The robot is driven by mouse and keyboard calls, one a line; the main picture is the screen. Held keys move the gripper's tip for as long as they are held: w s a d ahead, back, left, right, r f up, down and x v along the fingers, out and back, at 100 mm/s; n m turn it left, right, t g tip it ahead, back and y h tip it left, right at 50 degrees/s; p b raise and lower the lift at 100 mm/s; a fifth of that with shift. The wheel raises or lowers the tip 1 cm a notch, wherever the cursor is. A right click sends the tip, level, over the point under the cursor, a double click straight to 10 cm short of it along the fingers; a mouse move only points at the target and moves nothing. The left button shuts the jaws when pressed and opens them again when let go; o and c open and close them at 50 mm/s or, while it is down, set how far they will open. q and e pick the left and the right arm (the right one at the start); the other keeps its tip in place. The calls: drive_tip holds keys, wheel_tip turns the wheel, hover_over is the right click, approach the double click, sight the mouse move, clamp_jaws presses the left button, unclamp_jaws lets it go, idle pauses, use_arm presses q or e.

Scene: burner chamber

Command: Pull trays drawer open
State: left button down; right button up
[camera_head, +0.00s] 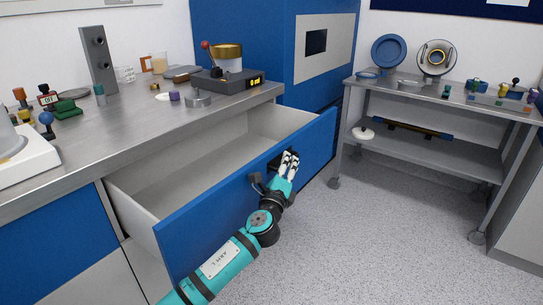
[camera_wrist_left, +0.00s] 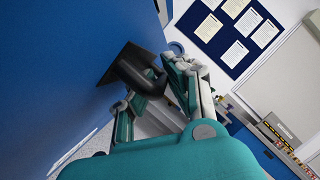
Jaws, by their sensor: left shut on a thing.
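The drawer (camera_head: 240,195) with a blue front stands pulled out from under the metal counter, and its pale interior shows empty where visible. Its front also fills the left of the left wrist view (camera_wrist_left: 60,70). My left gripper (camera_head: 288,160) is at the drawer front, shut on the black handle, which shows between the fingers in the left wrist view (camera_wrist_left: 140,75). The gripper hides part of the handle in the head view. My right gripper is not in view.
The metal counter (camera_head: 60,160) above holds a grey control box (camera_head: 228,82), a metal post (camera_head: 98,60) and several small items. A grey wheeled shelf cart (camera_head: 430,150) stands at the right. Speckled floor (camera_head: 370,240) is clear between drawer and cart.

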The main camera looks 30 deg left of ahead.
use_arm(q)
drive_tip(key=shift+s+d+f, duration=0.1)
drive_tip(key=shift+s+d, duration=0.05)
drive_tip(key=shift+d, duration=1.7)
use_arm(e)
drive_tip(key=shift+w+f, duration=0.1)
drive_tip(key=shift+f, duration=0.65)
use_arm(q)
drive_tip(key=c, duration=1.6)
unclamp_jaws()
drive_tip(key=shift+s, duration=0.1)
drive_tip(key=v, duration=1.1)
drive_tip(key=shift+s+d+f, duration=0.1)
drive_tip(key=shift+s+d, duration=0.05)
drive_tip(key=shift+s, duration=0.25)
